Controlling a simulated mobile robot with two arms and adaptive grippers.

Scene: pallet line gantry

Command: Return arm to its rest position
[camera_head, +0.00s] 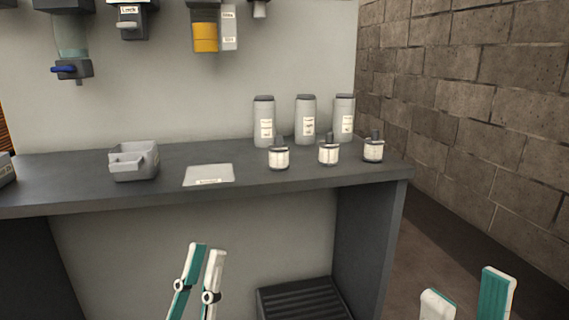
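My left gripper (207,250) points up at the lower middle of the head view, in front of the bench. Its two white and teal fingers lie close together at the tips, with nothing seen between them. My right gripper (468,282) shows at the lower right, in front of the floor right of the bench. Its two fingers stand well apart with an empty gap. Both arms below the fingers are out of the picture.
The dark bench (225,190) carries a grey bin (134,162), a light plate (208,174), grey canisters (305,120) and small labelled bottles (328,153). Dispensers (205,38) hang above. A ribbed dark box (300,300) stands underneath. A block wall (470,100) is right.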

